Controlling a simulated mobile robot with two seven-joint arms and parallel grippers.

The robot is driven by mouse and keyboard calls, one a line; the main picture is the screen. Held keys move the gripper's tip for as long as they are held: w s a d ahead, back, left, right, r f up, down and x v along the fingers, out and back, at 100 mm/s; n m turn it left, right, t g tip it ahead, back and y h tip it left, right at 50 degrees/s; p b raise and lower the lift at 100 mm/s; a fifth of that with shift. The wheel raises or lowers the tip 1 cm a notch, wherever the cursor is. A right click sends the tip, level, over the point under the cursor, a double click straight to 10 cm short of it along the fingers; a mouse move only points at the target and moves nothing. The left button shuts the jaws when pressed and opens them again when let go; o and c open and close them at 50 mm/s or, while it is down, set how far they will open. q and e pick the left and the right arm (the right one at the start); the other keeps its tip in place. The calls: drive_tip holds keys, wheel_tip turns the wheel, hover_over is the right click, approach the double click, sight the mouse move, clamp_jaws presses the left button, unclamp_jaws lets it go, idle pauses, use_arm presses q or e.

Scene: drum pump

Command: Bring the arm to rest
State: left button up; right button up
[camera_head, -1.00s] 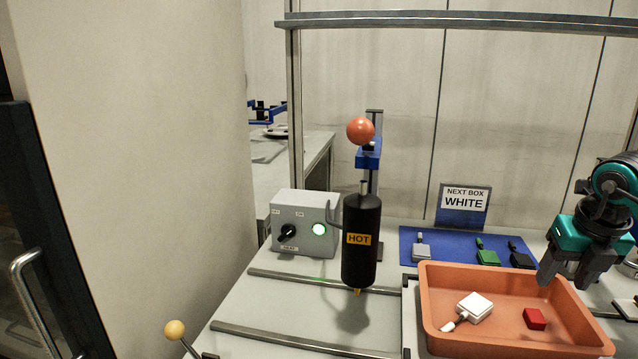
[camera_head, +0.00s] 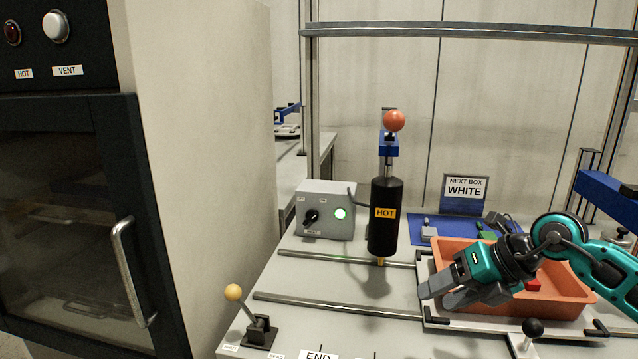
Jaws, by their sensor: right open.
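My right gripper (camera_head: 442,294) reaches in from the right, over the left front part of the orange tray (camera_head: 575,309). Its fingers point left, past the tray's left edge, and are open with nothing seen between them. The teal forearm crosses above the tray. A red block (camera_head: 533,285) in the tray shows just below the wrist. The white piece seen in the tray earlier is hidden behind the gripper. My left gripper is not in view.
A black cylinder marked HOT (camera_head: 385,235) hangs under an orange ball knob (camera_head: 394,121), left of the gripper. A grey control box (camera_head: 326,222) has a green light. A yellow-knobbed lever (camera_head: 234,293) and black-knobbed lever (camera_head: 533,328) stand near the front. A dark oven door (camera_head: 60,220) is left.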

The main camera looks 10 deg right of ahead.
drive_tip(key=s+a+r+m+t+y, duration=0.2)
drive_tip(key=a+r+m+t+y, duration=0.6)
drive_tip(key=a, duration=0.6)
drive_tip(key=s+d+f+m+t+h, duration=0.1)
drive_tip(key=s+d+f+m+h, duration=0.1)
drive_tip(key=d+f+m+h, duration=0.7)
drive_tip(key=s+d+f+m+t+h, duration=0.25)
drive_tip(key=m+h, duration=0.45)
drive_tip(key=m, duration=0.6)
drive_tip(key=s+a+f+m+g+y, duration=0.1)
drive_tip(key=s+a+f+m+g, duration=0.1)
drive_tip(key=s+f+g, duration=0.65)
drive_tip(key=s+a+f+m+g+y, duration=0.1)
drive_tip(key=s+f+g, duration=0.45)
drive_tip(key=s, duration=0.65)
drive_tip(key=w+a+f+t+y, duration=0.1)
drive_tip(key=w+a+f+t, duration=0.2)
drive_tip(key=w+f+t, duration=0.4)
drive_tip(key=shift+w+f+t, duration=0.4)
drive_tip(key=shift+f+t, duration=0.25)
drive_tip(key=shift+f, duration=0.4)
